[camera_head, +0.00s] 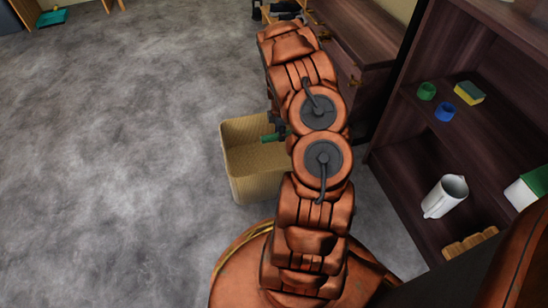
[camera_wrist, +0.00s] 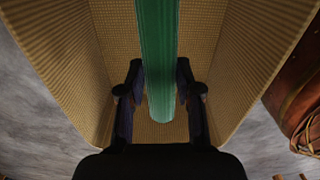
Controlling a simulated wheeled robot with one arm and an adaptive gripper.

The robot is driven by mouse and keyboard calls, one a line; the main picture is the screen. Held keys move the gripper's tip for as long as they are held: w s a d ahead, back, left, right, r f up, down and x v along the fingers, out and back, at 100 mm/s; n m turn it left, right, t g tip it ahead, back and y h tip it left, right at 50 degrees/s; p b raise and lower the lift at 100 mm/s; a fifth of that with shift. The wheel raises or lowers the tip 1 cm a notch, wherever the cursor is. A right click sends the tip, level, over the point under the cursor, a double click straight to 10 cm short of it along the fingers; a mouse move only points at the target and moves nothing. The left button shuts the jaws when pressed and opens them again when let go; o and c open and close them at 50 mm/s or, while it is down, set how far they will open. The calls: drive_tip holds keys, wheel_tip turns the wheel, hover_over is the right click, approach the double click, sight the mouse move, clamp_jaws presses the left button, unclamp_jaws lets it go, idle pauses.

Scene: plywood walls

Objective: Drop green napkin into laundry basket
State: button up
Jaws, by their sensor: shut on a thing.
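The green napkin (camera_wrist: 156,35) looks like a rolled strip and lies between the fingers of my gripper (camera_wrist: 160,80), which is shut on it. In the head view a small end of the napkin (camera_head: 268,138) shows left of my arm, which hides the gripper. The woven tan laundry basket (camera_head: 258,183) stands on the floor beneath. In the wrist view the basket's walls (camera_wrist: 245,55) rise around the napkin and fingers, with its floor beyond them. The napkin appears over or within the basket's opening; its exact height is unclear.
A dark shelf at the right holds a green cup (camera_head: 427,91), a blue cup (camera_head: 445,112), a sponge (camera_head: 469,93) and a white pitcher (camera_head: 445,196). A brown cabinet (camera_head: 362,50) stands behind the arm. The grey floor (camera_head: 120,160) at left is clear.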

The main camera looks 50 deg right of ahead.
drive_tip(key=o, duration=1.1)
drive_tip(key=shift+r, duration=0.15)
wheel_tip(320, 180, up, 12)
idle(0.6)
